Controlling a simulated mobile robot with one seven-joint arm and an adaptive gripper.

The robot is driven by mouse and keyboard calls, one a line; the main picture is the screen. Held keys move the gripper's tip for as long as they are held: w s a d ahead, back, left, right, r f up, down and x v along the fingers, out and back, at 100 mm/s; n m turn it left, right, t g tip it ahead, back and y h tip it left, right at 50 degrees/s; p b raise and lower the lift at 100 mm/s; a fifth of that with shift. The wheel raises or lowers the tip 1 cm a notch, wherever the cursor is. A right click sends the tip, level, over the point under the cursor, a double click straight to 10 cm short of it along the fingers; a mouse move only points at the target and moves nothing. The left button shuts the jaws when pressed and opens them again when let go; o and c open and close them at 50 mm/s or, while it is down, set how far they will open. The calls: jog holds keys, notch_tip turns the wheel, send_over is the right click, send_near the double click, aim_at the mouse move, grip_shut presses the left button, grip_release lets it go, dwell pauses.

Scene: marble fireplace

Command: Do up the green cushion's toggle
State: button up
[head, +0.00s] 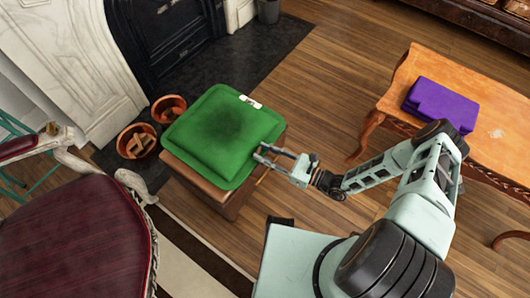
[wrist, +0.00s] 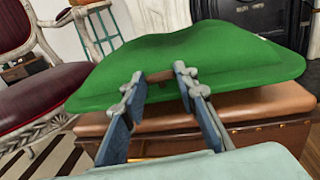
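The green cushion (head: 222,128) lies on a brown leather-topped trunk (head: 207,194), a little past its edges, with a darker patch in its middle and a white tag (head: 250,102) at its far right edge. In the wrist view the cushion (wrist: 215,55) fills the middle. A small brown piece, perhaps the toggle (wrist: 158,92), shows at its near edge between my fingers. My gripper (head: 260,153) is at the cushion's right edge. In the wrist view my gripper (wrist: 160,74) has its fingers apart, on either side of the brown piece. Whether they touch the cushion I cannot tell.
A dark red armchair (head: 75,240) stands at the left. Two terracotta pots (head: 137,140) sit by the marble fireplace (head: 85,65). A wooden table (head: 480,100) with a purple object (head: 440,103) stands at the right. Wooden floor (head: 320,90) lies free between trunk and table.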

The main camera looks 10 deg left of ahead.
jog(key=c, duration=0.3)
jog(key=shift+w+f+n+g+b, duration=0.25)
jog(key=shift+n+g+b, duration=0.35)
jog(key=shift+b, duration=0.55)
jog(key=shift+c, duration=0.2)
jog(key=shift+n+g+y+b, duration=0.3)
jog(key=shift+n+g+b, duration=0.2)
jog(key=shift+g+b, duration=0.55)
jog(key=shift+r+n+g+b, duration=0.2)
jog(key=shift+n+g+b, duration=0.25)
jog(key=shift+g, duration=0.2)
jog(key=o, duration=1.2)
jog(key=shift+c, duration=0.2)
jog(key=shift+r+p, duration=0.15)
jog(key=shift+p, duration=0.2)
